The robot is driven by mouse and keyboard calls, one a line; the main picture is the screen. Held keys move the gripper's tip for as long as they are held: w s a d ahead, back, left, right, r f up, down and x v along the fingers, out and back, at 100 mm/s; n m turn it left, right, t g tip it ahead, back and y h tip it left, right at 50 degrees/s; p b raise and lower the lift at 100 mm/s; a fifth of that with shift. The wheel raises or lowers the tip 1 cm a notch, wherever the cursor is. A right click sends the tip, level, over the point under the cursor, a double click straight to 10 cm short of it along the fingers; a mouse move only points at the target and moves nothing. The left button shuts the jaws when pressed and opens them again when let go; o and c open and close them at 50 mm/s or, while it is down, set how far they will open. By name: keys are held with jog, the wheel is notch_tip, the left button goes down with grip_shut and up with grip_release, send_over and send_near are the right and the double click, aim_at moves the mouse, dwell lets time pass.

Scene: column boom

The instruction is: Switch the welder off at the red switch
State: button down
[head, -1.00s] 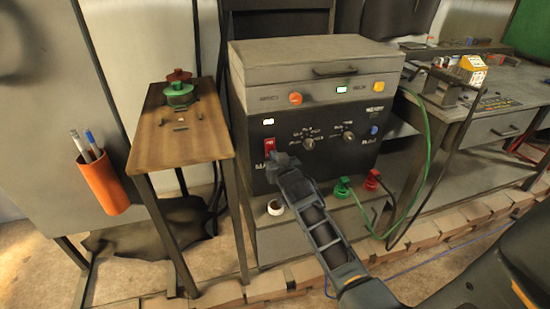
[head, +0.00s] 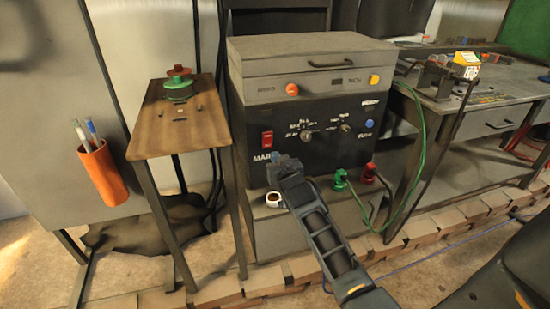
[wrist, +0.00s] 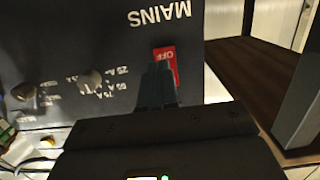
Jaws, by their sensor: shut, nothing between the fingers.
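The welder (head: 330,165) is a grey cabinet with a black front panel. Its red rocker switch (head: 267,139) sits at the panel's left, above the MAINS label, and shows whole in the head view. In the wrist view the red switch (wrist: 171,56) appears upside down with OFF readable, partly covered by my fingers. My gripper (head: 280,163) is shut and empty, just below the switch in the head view. The wrist view also shows my gripper (wrist: 158,72) in front of the switch; I cannot tell whether they touch. The small display (head: 337,82) above the panel is dark.
Knobs (head: 305,135) sit right of the switch. A small wooden table (head: 180,130) stands left, and a workbench (head: 470,95) stands right. A white roll (head: 273,199) sits on the ledge below.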

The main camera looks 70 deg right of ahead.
jog(key=s+a+f+b, duration=0.1)
jog(key=s+a+b, duration=0.1)
jog(key=s+a, duration=0.4)
jog(key=shift+a+f, duration=0.4)
jog(key=shift+a, duration=0.1)
dwell(0.3)
jog(key=s+a+r+n+t+y+p, duration=0.1)
jog(key=s+a+n+t+y+p, duration=0.2)
jog(key=a, duration=0.9)
jog(key=s+a+r+n+t+y, duration=0.1)
jog(key=s+a+n+y, duration=0.2)
jog(key=a, duration=0.8)
jog(key=s+a+r+n+y+p, duration=0.3)
jog(key=s+a+r+y, duration=0.3)
jog(key=s+a+r, duration=0.6)
jog(key=s+r, duration=0.1)
jog(key=s, duration=0.2)
jog(key=shift+s+a+r+n+y, duration=0.25)
jog(key=shift+a+n+y, duration=0.15)
